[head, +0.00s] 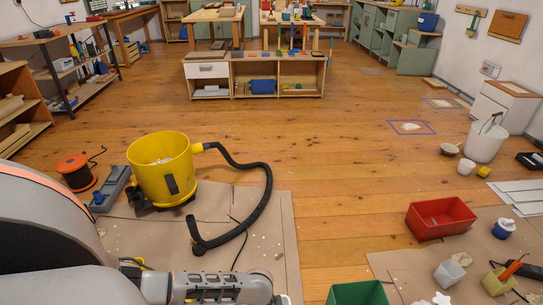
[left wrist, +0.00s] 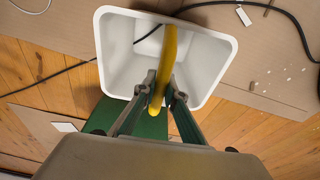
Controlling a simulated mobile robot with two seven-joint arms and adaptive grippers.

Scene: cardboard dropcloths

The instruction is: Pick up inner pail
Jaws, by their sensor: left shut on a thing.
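The inner pail (left wrist: 113,55) is a white square tub with rounded corners, seen from above in the left wrist view. A yellow curved bar (left wrist: 168,57), which looks like its handle, crosses over its open top. My left gripper (left wrist: 162,97) is shut on this bar. A green bin (left wrist: 103,116) shows partly beneath the pail; how far apart they are I cannot tell. In the head view a green bin (head: 357,293) is cut off at the bottom edge. The left gripper's fingers are outside the head view, and the right gripper is not in view.
A yellow vacuum (head: 163,172) with a black hose (head: 262,200) stands on the left dropcloth (head: 275,225). A red crate (head: 440,218), small pots and a white bucket (head: 485,142) are at the right. The middle wooden floor is mostly clear.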

